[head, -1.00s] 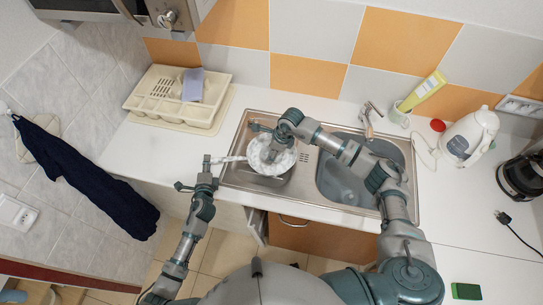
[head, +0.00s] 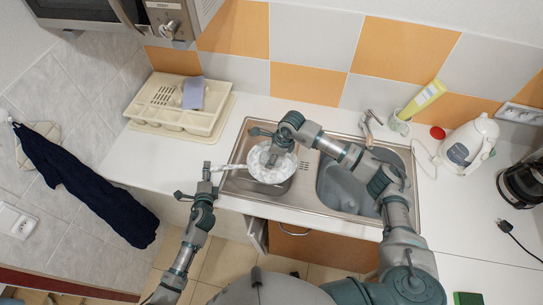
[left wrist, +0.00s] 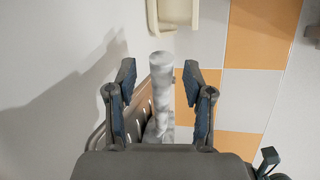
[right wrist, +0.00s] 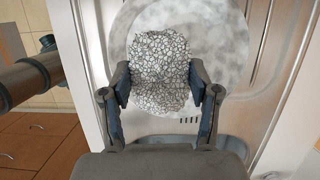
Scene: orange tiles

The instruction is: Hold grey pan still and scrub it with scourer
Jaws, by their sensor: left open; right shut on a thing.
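The grey pan (head: 284,171) sits at the left basin of the sink, its inside covered in whitish foam. Its pale, mottled handle (head: 232,167) points left. In the left wrist view the handle (left wrist: 161,105) stands between the two fingers, with gaps on both sides. My left gripper (head: 207,179) is open at the handle's end. My right gripper (head: 270,150) is over the pan. In the right wrist view it is shut on the scourer (right wrist: 158,75), a grey-white meshed pad, against the foamy pan. The scourer is mostly hidden in the head view.
The steel sink (head: 320,207) has a second basin at right, under my right arm. A cream dish rack (head: 172,119) stands at the back left. A kettle (head: 467,146) and a yellow bottle (head: 424,99) are on the right. A green sponge (head: 468,298) lies at the front right.

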